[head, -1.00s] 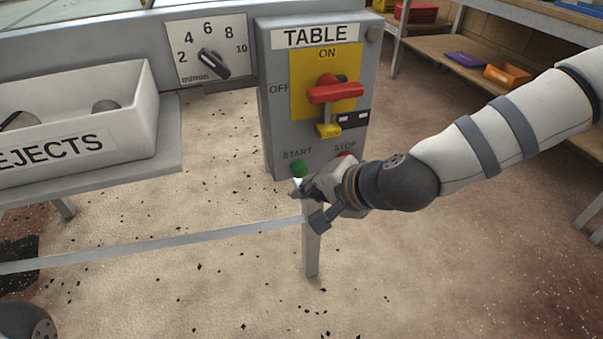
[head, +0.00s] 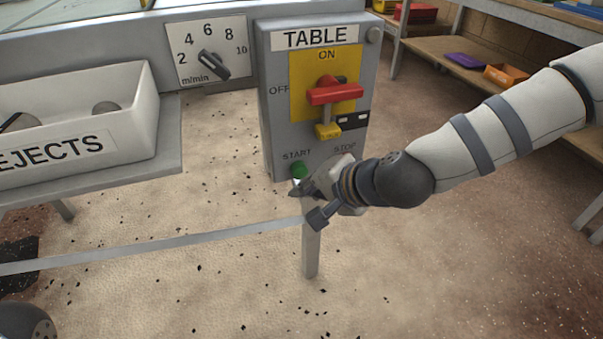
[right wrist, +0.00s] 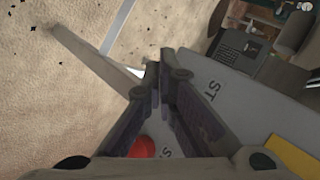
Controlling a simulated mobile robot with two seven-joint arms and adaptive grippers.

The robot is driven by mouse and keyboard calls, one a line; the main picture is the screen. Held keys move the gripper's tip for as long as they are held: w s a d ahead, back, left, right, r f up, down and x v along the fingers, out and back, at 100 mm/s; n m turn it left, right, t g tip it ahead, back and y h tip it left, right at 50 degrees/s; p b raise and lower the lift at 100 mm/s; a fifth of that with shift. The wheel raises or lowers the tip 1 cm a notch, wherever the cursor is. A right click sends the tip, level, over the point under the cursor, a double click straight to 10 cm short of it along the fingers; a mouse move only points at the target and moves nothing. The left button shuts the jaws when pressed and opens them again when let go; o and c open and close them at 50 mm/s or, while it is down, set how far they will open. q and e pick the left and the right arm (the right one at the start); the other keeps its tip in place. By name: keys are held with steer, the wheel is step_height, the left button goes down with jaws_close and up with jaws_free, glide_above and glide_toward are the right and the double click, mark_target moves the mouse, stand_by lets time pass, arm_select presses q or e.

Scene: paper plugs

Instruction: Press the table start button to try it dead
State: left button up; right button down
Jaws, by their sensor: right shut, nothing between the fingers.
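The grey TABLE control box (head: 268,105) carries a green start button (head: 299,169) at its lower left, under the START label. My right gripper (head: 297,188) is shut and empty, its tips just below the start button in the head view. I cannot tell whether they touch it. In the right wrist view the closed fingers (right wrist: 160,68) hide the start button, and the red stop button (right wrist: 142,147) shows beside them. A red switch handle (head: 335,92) lies crosswise on the yellow plate, with a yellow padlock-like piece (head: 327,131) below it. My left gripper is out of view.
A white REJECTS bin (head: 140,125) stands on a grey shelf (head: 168,150) at the left. A speed dial (head: 213,64) is left of the box. A grey rail (head: 160,246) crosses below to a post (head: 311,250). Shelving (head: 450,62) stands at the back right.

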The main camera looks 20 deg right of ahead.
steer(key=shift+w, duration=0.15)
stand_by(0.4)
steer(key=shift+w, duration=0.3)
steer(key=shift+w+p, duration=0.3)
steer(key=shift+w, duration=0.2)
stand_by(0.8)
steer(key=shift+s, duration=0.15)
steer(key=shift+s+p, duration=0.35)
steer(key=shift+s, duration=0.45)
steer(key=s+p, duration=0.1)
steer(key=s, duration=0.4)
steer(key=shift+d, duration=0.1)
stand_by(0.5)
